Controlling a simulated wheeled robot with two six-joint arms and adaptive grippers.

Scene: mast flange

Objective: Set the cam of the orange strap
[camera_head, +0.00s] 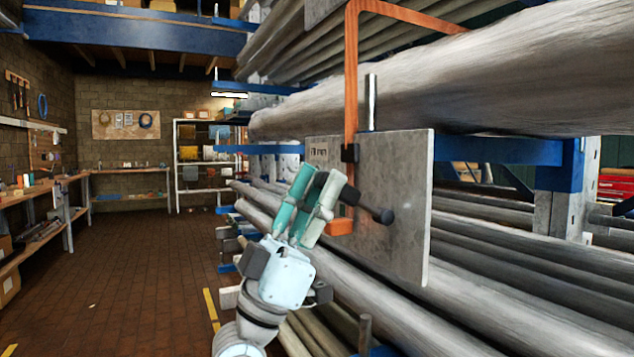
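The orange strap (351,75) hangs over the big grey mast (480,75) and runs down the front of a flat grey plate (405,200). It passes a small black buckle (350,153), and its orange lower end (340,228) shows below. A black lever with a round knob (383,215) sticks out to the right in front of the plate. My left gripper (320,177) is at the plate's left part, its two teal fingers a little apart with a dark part between them. I cannot tell whether they press on it. My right gripper is not in view.
A metal post (371,100) stands up behind the plate's top edge. Long grey poles (480,300) lie on the rack below, with blue rack arms (490,150) beside them. The brick floor (120,270) at left is open, with workbenches along the wall.

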